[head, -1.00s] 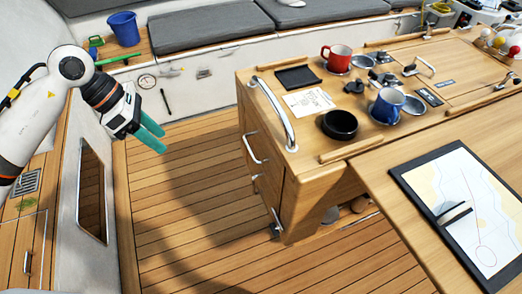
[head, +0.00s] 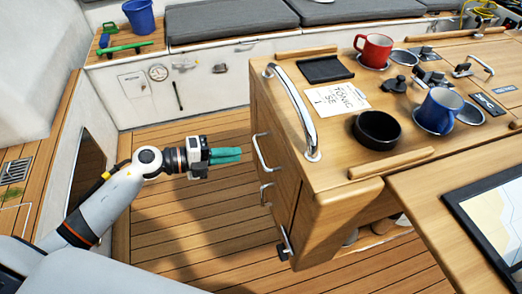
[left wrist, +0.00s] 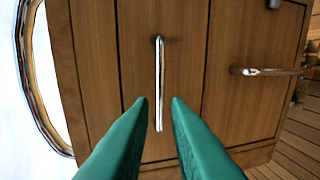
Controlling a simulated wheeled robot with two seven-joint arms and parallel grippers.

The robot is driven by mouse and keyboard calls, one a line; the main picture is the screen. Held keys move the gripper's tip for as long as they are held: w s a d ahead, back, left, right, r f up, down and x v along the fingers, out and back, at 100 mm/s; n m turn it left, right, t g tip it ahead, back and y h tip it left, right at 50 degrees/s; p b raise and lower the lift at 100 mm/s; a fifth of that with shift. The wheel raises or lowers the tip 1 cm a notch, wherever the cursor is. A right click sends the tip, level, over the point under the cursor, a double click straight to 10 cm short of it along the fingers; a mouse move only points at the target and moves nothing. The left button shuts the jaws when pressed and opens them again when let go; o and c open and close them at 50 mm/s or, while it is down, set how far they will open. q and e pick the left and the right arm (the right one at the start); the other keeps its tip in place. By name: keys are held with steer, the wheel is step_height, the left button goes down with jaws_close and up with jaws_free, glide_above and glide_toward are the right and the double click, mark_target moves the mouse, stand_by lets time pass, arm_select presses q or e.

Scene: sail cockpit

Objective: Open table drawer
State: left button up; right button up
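The wooden cockpit table (head: 330,190) stands at the right of the head view. Its left end has a front panel with a silver bar handle (head: 262,152) near the top and a second handle (head: 266,193) below it. My left gripper (head: 240,154) has green fingers and points at the upper handle from the left, a short way off. In the left wrist view the fingers (left wrist: 160,102) are apart and empty. A bar handle (left wrist: 159,85) appears between and beyond their tips, and another handle (left wrist: 272,71) is at the right. The panels look shut. My right gripper is not in view.
A curved silver grab rail (head: 293,112) rises from the table's left edge. A black bowl (head: 377,130), a blue mug (head: 438,110) and a red mug (head: 374,50) stand on top. The wooden floor (head: 175,225) left of the table is clear.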

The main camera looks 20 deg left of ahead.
mark_target(259, 151)
arm_select(q)
steer(key=x, duration=0.8)
steer(key=shift+w+d, duration=0.1)
steer(key=shift+c, duration=0.3)
jaws_close()
